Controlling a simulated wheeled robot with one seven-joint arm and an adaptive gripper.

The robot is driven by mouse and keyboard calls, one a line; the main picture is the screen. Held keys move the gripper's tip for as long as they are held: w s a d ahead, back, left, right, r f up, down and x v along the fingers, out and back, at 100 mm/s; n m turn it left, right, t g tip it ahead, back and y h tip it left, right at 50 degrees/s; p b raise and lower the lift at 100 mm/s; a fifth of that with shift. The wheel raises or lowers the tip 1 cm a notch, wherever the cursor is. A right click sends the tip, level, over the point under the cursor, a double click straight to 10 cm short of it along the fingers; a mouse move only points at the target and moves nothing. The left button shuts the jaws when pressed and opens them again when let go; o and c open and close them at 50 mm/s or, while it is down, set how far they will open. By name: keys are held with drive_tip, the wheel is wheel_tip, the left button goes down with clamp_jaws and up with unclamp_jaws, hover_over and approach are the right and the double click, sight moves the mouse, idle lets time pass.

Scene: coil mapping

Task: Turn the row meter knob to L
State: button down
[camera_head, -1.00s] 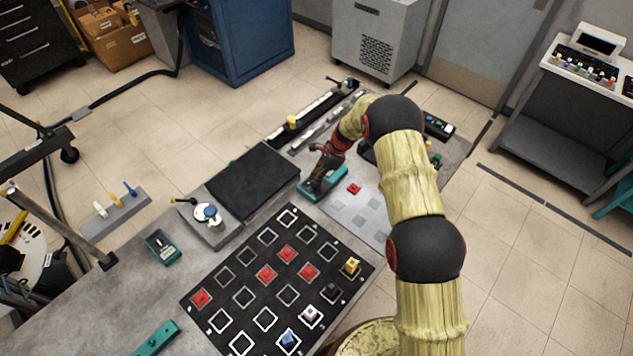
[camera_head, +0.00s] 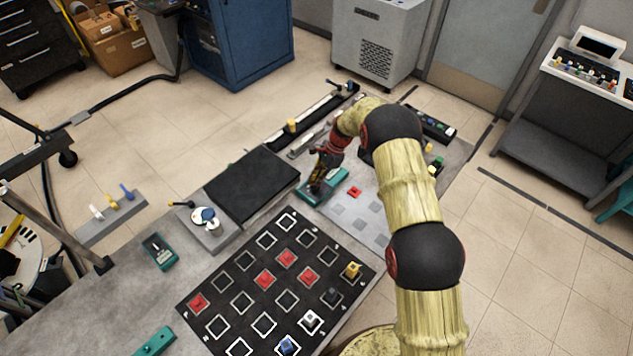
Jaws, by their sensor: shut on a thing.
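A teal meter box (camera_head: 336,183) stands at the far end of the bench, beside the black grid board. My gripper (camera_head: 316,190) points down onto this box and is shut on its knob. The fingers hide the knob and any letters around it, so I cannot tell its setting. Another teal box (camera_head: 160,251) with a dark face stands at the left of the bench, apart from my gripper; its markings are too small to read.
The black grid board (camera_head: 222,274) holds red tiles and several small blocks. A black pad (camera_head: 252,182) lies left of my gripper. A red piece (camera_head: 355,192) lies on the grey panel to the right. A slide rail (camera_head: 312,117) runs behind.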

drive_tip(key=c, duration=1.9)
unclamp_jaws()
drive_tip(key=shift+s+f, duration=0.1)
drive_tip(key=shift+f, duration=0.05)
drive_tip(key=v, duration=1.2)
drive_tip(key=s+d+f+n+g, duration=0.1)
drive_tip(key=s+d+f+n, duration=0.2)
drive_tip(key=s+n, duration=0.25)
drive_tip(key=s+d+r+n+t+h+b, duration=0.1)
drive_tip(key=s+d+r+n+t+b, duration=0.1)
drive_tip(key=s+r, duration=0.5)
drive_tip(key=s+d+r+n+t+h+b, duration=0.1)
drive_tip(key=s+r+b, duration=0.5)
drive_tip(key=s, duration=1.2)
drive_tip(key=s+d+r+n+t+h+b, duration=0.2)
drive_tip(key=s+r+n, duration=0.4)
drive_tip(key=s+r, duration=0.4)
drive_tip(key=shift+s+d+r+t+b, duration=0.2)
drive_tip(key=shift+s+d+t+b, duration=0.8)
drive_tip(key=shift+s+t, duration=0.55)
